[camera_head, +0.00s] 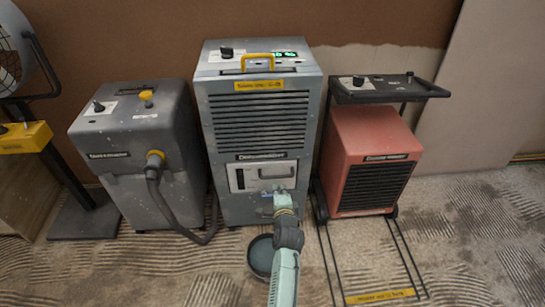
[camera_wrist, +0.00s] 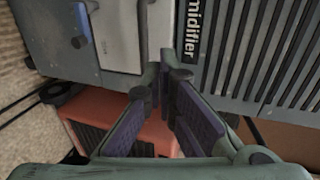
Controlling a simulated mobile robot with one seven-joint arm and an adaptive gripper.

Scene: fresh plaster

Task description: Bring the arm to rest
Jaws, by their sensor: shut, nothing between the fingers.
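My arm reaches up from the bottom middle of the head view. My gripper (camera_head: 279,191) is in front of the lower panel (camera_head: 240,180) of the tall grey dehumidifier (camera_head: 262,125). In the wrist view my gripper (camera_wrist: 166,82) has its purple-padded fingers converging at their tips, shut and empty. The dehumidifier's louvres and label (camera_wrist: 270,45) show close behind the fingers, with the pale panel (camera_wrist: 118,35) to the left. I cannot tell whether the fingertips touch the front.
A dark round bucket (camera_head: 260,256) stands on the floor beside my arm. A grey extractor (camera_head: 140,150) with a hose is at left, a red heater (camera_head: 370,160) on a wheeled frame at right. A fan stand (camera_head: 85,215) is far left.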

